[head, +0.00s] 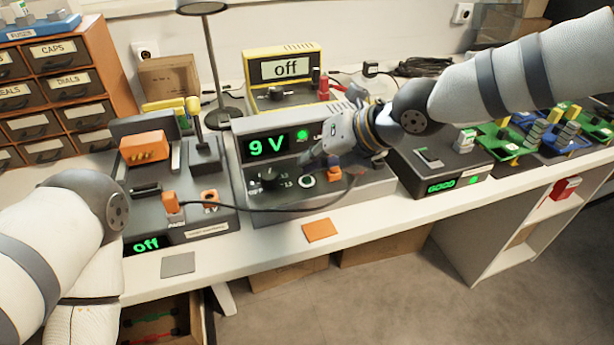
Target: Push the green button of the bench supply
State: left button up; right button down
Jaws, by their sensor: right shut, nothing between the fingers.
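The bench supply (347,193) is a grey box on the bench with a green "9 V" display (268,147). A small green disc (303,134) shows right of the display; I cannot tell whether it is a button or a lamp. A round white-rimmed button (307,181) sits lower on the panel, right of a black knob (269,176); its centre colour is hard to tell. My right gripper (308,160) is shut and empty. Its fingertips are in front of the panel, between disc and white-rimmed button; contact cannot be told. My left gripper is out of view.
A dark test fixture (185,222) reading "off" stands left, with a black cable running right across the supply's front. A yellow meter (284,75) stands behind. A grey "GOOD" box (437,165) and green boards (507,140) are right. An orange card (320,230) lies in front.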

jog(key=shift+f, duration=0.45)
dwell(0.4)
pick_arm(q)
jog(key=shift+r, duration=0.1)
pick_arm(e)
jog(key=shift+r, duration=0.5)
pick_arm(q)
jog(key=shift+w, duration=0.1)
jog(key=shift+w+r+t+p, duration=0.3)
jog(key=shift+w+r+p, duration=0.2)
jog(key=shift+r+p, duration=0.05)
pick_arm(e)
notch_tip(320, 180, up, 6)
